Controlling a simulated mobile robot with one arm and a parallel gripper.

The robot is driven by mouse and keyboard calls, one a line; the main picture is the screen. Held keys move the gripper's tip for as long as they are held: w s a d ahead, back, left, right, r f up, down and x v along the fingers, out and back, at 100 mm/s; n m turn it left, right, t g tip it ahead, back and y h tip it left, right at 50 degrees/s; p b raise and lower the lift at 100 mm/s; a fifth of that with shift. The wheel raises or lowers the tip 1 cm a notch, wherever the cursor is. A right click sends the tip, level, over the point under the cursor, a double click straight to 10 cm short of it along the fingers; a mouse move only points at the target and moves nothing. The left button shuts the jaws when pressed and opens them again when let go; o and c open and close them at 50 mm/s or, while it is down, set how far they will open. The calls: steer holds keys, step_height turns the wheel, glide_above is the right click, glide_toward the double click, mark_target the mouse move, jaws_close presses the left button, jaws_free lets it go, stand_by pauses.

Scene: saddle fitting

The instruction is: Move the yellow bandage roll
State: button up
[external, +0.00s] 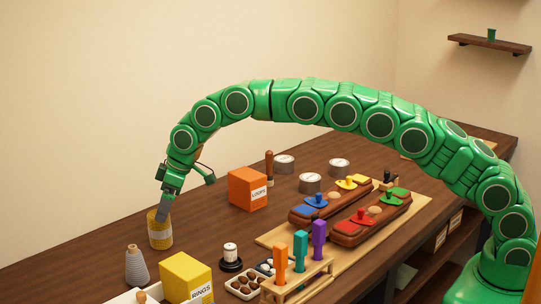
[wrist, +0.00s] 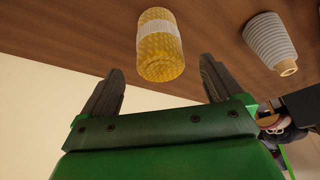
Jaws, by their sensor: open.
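The yellow bandage roll (external: 160,230) stands upright on the dark wooden bench at the left, with a pale band around its middle. In the external view my gripper (external: 165,206) is at the roll's top, in front of part of it. In the wrist view the roll (wrist: 160,45) shows beyond the fingertips, roughly between them in line. My gripper (wrist: 160,85) is open, its two dark fingers spread wide with nothing between them. I cannot tell whether a finger touches the roll.
A grey ribbed cone (external: 137,266) stands close to the roll, also in the wrist view (wrist: 270,42). A yellow RINGS box (external: 186,278), a black-based white spool (external: 231,257) and an orange LOOPS box (external: 248,189) stand nearby. A tool rack (external: 297,277) is at the front. Bench behind the roll is clear.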

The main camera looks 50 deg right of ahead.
mark_target(157, 228)
steer(key=shift+f, duration=0.15)
steer(key=shift+x, duration=3.8)
steer(key=c, duration=1.1)
steer(key=shift+d, duration=10.05)
steer(key=o, duration=1.2)
